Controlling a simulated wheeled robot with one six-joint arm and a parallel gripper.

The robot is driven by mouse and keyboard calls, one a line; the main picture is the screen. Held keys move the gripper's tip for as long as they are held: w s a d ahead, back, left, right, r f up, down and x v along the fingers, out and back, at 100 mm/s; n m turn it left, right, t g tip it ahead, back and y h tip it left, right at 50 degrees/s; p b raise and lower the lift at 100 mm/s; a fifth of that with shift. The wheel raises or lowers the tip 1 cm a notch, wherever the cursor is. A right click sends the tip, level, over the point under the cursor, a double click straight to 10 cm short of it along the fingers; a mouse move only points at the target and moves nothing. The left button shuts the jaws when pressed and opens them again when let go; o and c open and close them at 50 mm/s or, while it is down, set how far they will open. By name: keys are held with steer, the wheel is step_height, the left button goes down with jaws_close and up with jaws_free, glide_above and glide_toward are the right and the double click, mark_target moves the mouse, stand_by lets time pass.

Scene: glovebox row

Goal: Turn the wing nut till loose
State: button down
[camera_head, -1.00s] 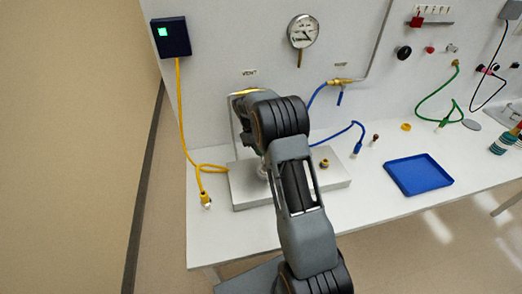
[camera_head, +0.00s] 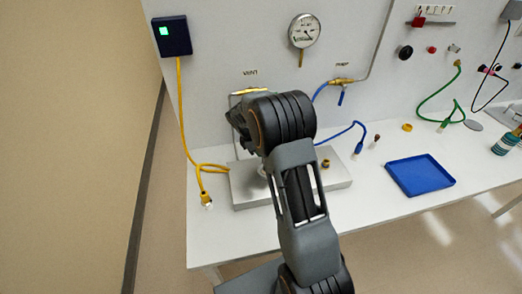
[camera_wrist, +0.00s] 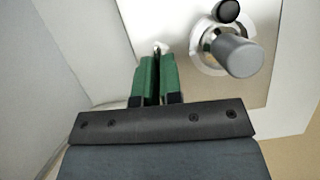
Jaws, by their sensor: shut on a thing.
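In the wrist view my gripper's green fingers (camera_wrist: 158,75) are nearly together, closed on a small pale metal piece at their tips, which I take to be the wing nut (camera_wrist: 161,46). Only a bit of it shows past the fingertips, so its shape and turn cannot be told. In the head view my arm hides the fingers and the nut. The gripper is over the left part of the metal base plate (camera_head: 247,192) on the bench.
A grey cylindrical post (camera_wrist: 238,55) with a round metal base stands close right of the fingers in the wrist view. Yellow cable (camera_head: 181,130) hangs at left. A blue hose (camera_head: 345,132) and a blue tray (camera_head: 419,175) are at right. The bench front is clear.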

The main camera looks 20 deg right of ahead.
steer(key=shift+n, duration=0.6)
steer(key=c, duration=1.3)
jaws_free()
steer(key=v, duration=0.4)
steer(key=b+v, duration=0.1)
steer(key=v, duration=0.8)
steer(key=shift+s+a+r, duration=0.2)
steer(key=shift+a+r, duration=0.05)
steer(key=shift+r, duration=0.1)
